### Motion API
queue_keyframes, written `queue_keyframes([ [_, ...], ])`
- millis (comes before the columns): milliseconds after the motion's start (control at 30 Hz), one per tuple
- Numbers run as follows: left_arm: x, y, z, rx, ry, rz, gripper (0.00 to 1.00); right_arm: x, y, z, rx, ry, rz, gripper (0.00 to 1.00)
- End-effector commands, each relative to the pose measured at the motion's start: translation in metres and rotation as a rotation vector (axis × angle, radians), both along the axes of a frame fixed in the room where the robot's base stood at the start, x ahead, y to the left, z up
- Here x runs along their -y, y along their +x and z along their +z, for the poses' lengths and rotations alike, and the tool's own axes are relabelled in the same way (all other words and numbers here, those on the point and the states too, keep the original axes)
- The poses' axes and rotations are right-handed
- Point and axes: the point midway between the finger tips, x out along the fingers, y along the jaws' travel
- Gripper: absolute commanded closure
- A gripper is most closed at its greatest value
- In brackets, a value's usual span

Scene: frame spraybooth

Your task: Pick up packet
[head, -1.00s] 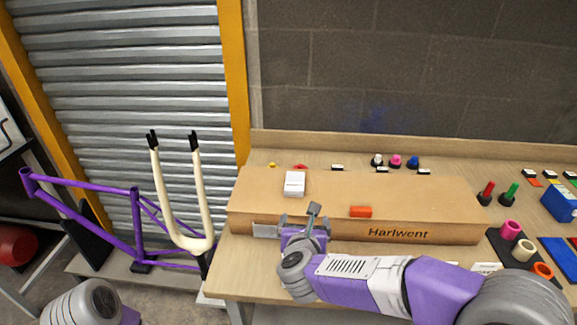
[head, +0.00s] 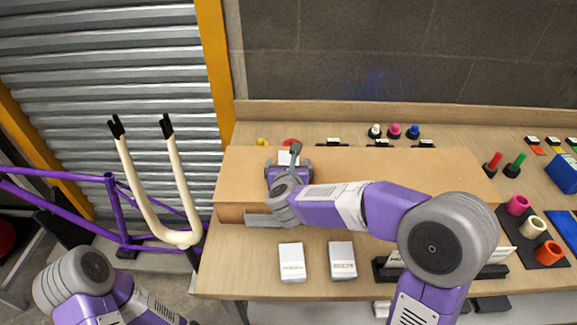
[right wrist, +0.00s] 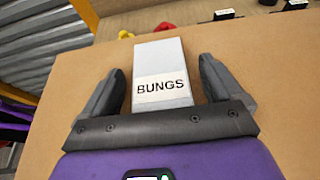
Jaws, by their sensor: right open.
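A white packet labelled BUNGS (right wrist: 163,60) lies flat on top of a brown cardboard box (head: 400,165). In the head view only a bit of the packet (head: 286,157) shows past my right gripper (head: 289,166). In the right wrist view my right gripper (right wrist: 160,72) is open, with one finger on each side of the packet's near part and a gap on both sides. Two other white packets lie on the bench in front of the box, one on the left (head: 291,262) and one on the right (head: 342,261). My left gripper is out of view.
The box stands on a wooden bench (head: 225,282). Behind it are several coloured bungs (head: 395,131) and a red item (head: 291,142). Coloured rings (head: 533,228) and a blue box (head: 563,173) stand at the right. A purple bike frame (head: 115,210) and cream fork (head: 182,200) are at the left.

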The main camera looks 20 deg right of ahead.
Motion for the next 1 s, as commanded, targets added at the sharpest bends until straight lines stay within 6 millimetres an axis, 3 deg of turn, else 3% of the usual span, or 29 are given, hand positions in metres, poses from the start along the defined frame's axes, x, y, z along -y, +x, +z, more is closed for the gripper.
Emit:
queue_keyframes([
  [233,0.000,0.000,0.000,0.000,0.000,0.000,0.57,0.000,0.002,0.000,0.001,-0.001,0.000,0.06],
  [600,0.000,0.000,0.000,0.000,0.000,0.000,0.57,0.000,0.002,0.000,0.001,-0.001,0.001,0.63],
  [867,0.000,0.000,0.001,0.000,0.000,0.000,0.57,0.000,0.002,0.003,0.002,0.000,0.001,0.63],
  [1000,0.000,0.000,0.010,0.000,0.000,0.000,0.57,0.000,0.002,0.023,0.005,0.001,0.000,0.63],
])
